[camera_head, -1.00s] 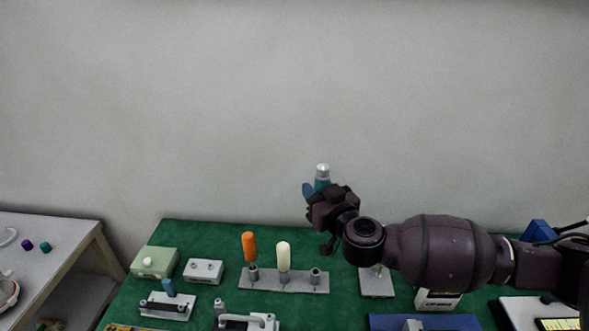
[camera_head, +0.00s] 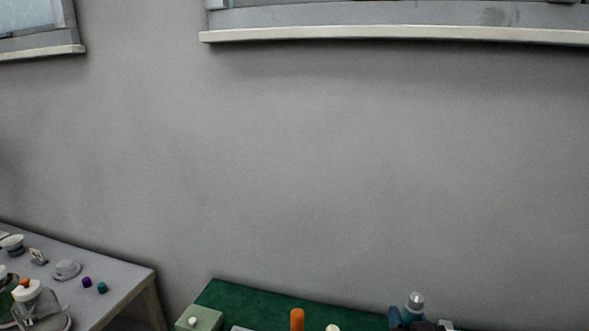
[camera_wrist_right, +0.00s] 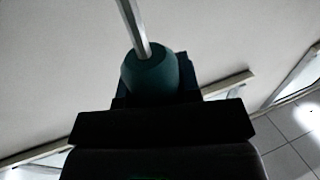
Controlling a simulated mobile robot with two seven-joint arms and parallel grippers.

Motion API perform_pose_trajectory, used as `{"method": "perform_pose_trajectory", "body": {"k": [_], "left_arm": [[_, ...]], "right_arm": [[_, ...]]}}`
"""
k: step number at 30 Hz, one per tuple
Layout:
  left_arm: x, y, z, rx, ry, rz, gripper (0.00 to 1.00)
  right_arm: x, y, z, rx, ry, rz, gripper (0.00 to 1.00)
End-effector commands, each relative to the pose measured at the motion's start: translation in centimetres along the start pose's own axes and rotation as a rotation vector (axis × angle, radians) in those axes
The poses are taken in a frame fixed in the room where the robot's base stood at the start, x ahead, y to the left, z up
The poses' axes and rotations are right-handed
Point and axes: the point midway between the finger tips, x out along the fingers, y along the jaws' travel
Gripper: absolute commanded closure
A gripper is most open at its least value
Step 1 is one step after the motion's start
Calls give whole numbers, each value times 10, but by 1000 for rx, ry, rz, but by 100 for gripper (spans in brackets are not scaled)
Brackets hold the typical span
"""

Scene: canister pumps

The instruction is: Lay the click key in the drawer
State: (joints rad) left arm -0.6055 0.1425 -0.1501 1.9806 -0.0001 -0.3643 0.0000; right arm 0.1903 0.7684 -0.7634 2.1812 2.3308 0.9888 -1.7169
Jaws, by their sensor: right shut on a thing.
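The click key appears to be the tool with a teal handle and a silver metal end (camera_head: 415,302), at the bottom edge of the head view, right of centre. My right gripper (camera_head: 404,317) is shut on its handle and holds it upright, metal end up. In the right wrist view the key's teal handle (camera_wrist_right: 150,74) sits between the dark fingers, and its metal shaft runs to the top of the picture. Most of my right arm is below the head view. My left gripper is not in view. I cannot see a drawer in either view now.
The green-topped bench (camera_head: 250,298) shows only its far edge, with a pale green box (camera_head: 199,318) and an orange handle (camera_head: 297,319). A grey side table (camera_head: 120,283) with jars and small parts stands at left. A grey wall (camera_head: 330,170) is behind.

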Motion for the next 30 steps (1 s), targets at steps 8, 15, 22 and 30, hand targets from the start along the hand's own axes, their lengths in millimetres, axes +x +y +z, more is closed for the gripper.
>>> {"method": "perform_pose_trajectory", "body": {"k": [8, 15, 22, 30], "left_arm": [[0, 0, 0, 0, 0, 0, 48], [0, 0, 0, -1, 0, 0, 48], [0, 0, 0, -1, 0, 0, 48], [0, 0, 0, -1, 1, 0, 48]], "right_arm": [[-16, 6, 24, -1, 1, 21, 96], [-13, 5, 21, -1, 4, 18, 96], [10, -5, -14, -2, 10, -17, 96], [51, -25, -52, -6, 8, -106, 96]]}}
